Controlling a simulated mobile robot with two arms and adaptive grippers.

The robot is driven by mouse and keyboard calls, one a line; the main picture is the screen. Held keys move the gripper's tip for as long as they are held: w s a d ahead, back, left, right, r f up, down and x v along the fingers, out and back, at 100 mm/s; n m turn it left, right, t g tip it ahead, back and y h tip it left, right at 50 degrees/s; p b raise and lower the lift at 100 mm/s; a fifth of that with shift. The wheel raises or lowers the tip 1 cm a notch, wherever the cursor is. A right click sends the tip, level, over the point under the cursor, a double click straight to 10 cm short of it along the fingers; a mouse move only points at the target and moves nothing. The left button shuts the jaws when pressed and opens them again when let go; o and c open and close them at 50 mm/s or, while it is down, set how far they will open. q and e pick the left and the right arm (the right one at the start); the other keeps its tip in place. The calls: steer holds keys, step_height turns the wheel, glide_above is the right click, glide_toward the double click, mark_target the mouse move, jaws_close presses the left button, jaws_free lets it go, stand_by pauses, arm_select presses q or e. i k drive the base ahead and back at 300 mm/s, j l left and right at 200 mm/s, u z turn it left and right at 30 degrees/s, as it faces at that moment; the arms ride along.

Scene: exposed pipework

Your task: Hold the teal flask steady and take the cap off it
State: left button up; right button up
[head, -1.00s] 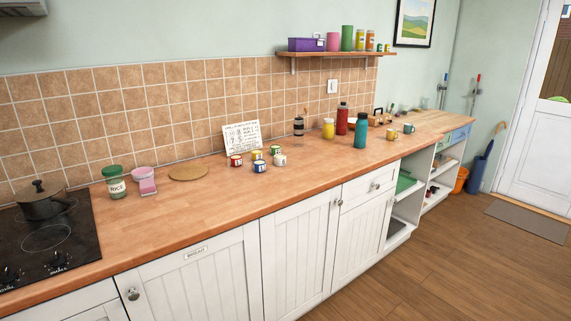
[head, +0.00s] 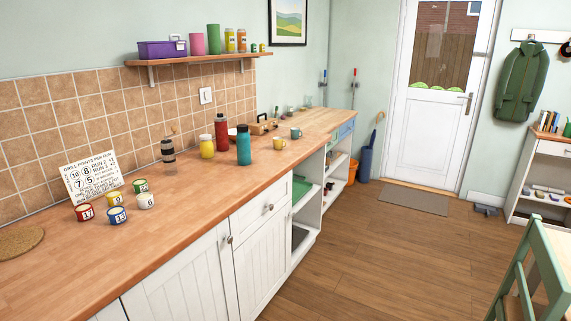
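The teal flask (head: 243,145) stands upright on the wooden counter (head: 160,226), near its front edge. Its top looks darker, but the cap is too small to make out clearly. A red flask (head: 221,133) stands just behind it to the left, and a yellow jar (head: 207,147) stands to its left. Neither of my grippers is in view.
Several small numbered tins (head: 117,214) sit on the counter by a white sign (head: 92,177). A yellow mug (head: 279,143) is right of the flask. The wooden floor (head: 385,260) is clear before the cupboards. A green chair (head: 535,265) stands at lower right.

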mark_target(244, 146)
steer(key=i+l+u, duration=0.15)
steer(key=i+l, duration=0.2)
steer(key=i, duration=0.15)
steer(key=i+l+u, duration=0.15)
steer(key=i+l, duration=0.2)
steer(key=i, duration=0.1)
